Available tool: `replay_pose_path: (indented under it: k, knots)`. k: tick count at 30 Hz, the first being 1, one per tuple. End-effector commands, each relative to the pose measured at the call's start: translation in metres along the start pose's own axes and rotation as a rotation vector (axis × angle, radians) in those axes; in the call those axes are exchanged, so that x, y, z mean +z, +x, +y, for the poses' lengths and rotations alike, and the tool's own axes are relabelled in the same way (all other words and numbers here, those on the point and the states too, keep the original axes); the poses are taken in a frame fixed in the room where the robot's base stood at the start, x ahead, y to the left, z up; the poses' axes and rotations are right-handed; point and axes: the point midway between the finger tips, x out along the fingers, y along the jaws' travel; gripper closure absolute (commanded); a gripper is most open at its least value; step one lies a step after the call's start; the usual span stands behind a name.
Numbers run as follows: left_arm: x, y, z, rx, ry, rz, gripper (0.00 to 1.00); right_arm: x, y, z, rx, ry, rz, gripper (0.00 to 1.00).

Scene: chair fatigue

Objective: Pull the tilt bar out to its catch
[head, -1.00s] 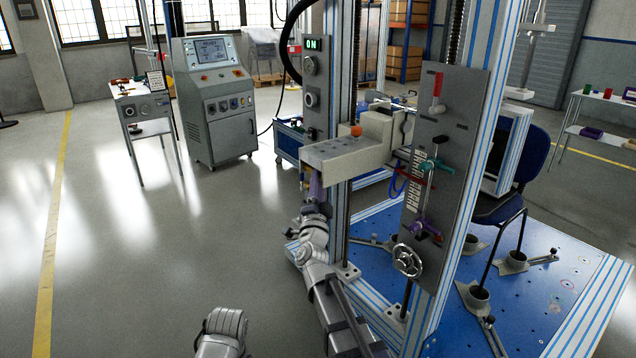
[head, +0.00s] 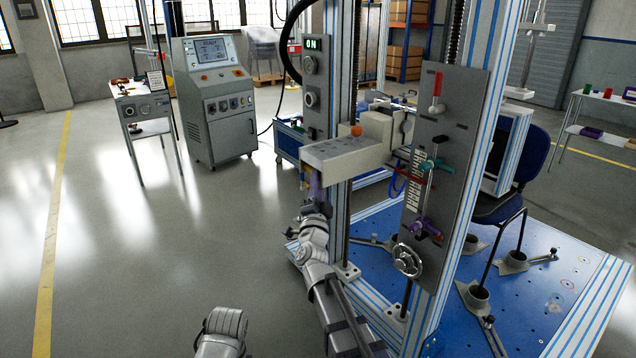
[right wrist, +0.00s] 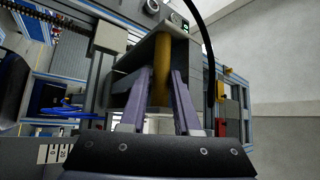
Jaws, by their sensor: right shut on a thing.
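A yellow bar (right wrist: 160,88), which looks like the tilt bar, stands under the grey beam (right wrist: 136,78) in the right wrist view. The purple fingers of my right gripper (right wrist: 162,76) are shut on it, one on each side. In the head view my right gripper (head: 313,183) is just below the grey beam (head: 345,155), and a bit of yellow (head: 307,182) shows beside its fingers. Most of the bar is hidden there. My left arm shows only as a grey part at the bottom; its fingers are not visible.
A panel (head: 449,133) with a red lever, teal handle and purple knob stands right of the beam, above a handwheel (head: 407,260). A blue base plate (head: 545,290) carries a chair (head: 530,165). The floor (head: 130,260) at left is clear.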

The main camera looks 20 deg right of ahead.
Motion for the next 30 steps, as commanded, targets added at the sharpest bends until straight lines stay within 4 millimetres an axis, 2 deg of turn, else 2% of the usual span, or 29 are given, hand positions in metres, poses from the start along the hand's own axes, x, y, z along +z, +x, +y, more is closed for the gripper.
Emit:
replay_pose_path:
  k: [15, 20, 30]
  knots:
    - [0.0, 0.0, 0.0, 0.0, 0.0, 0.0, 0.5, 0.004, -0.005, -0.004, -0.002, -0.003, -0.002, 1.0]
    - [0.0, 0.0, 0.0, 0.0, 0.0, 0.0, 0.5, 0.022, -0.023, -0.021, -0.004, 0.0, -0.006, 1.0]
    - [0.0, 0.0, 0.0, 0.0, 0.0, 0.0, 0.5, 0.069, -0.069, -0.066, -0.005, -0.001, -0.008, 1.0]
